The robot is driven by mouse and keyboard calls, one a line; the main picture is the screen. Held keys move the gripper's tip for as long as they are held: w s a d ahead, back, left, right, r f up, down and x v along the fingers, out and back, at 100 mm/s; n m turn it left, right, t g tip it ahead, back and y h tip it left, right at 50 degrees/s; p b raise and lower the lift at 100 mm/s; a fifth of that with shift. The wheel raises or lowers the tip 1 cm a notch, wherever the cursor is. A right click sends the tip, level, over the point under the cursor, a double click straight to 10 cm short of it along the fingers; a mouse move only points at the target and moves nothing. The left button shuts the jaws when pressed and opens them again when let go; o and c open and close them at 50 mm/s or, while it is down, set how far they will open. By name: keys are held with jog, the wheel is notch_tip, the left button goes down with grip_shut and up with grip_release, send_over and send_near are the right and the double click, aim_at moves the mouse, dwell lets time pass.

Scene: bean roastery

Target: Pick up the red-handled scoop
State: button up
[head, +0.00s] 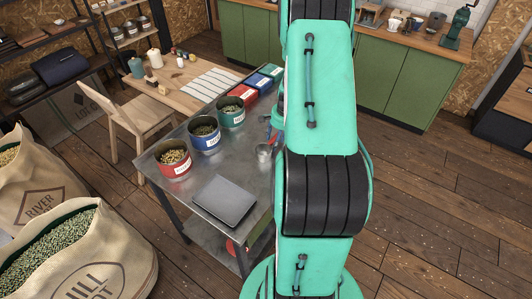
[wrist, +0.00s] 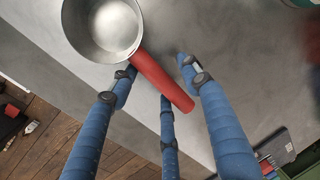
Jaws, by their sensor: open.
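The red-handled scoop lies on the grey metal table, its round steel bowl (wrist: 103,28) at the top left of the wrist view. Its red handle (wrist: 163,82) slants down to the right. My gripper (wrist: 157,70) has blue fingers spread apart, one to the left of the handle, one to the right and a third below it in the picture. The handle shows between them; I cannot tell whether any finger touches it. In the head view a small steel bowl (head: 264,153) shows beside my arm, which hides most of that area.
The metal table (head: 177,139) carries red (head: 174,160), blue (head: 204,134) and green (head: 231,112) tins of beans and a flat grey device (head: 225,201). Coloured boxes stand behind. Bean sacks (head: 75,250) stand at the left. Bare tabletop surrounds the scoop.

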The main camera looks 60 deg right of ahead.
aim_at(275, 138)
jog(key=shift+c, duration=0.5)
grip_shut()
jog(key=shift+r, duration=0.15)
jog(key=shift+r, duration=0.45)
notch_tip(275, 138, up, 3)
jog(key=shift+s+a+f+p, duration=0.15)
jog(key=shift+p, duration=0.35)
jog(key=s+a, duration=0.3)
jog(key=a, duration=0.1)
jog(key=s+a, duration=0.3)
jog(key=a, duration=0.1)
jog(key=s+a+r+p, duration=0.1)
jog(key=s+a, duration=0.2)
jog(key=a, duration=0.1)
jog(key=shift+s+r, duration=0.1)
jog(key=shift+s, duration=0.3)
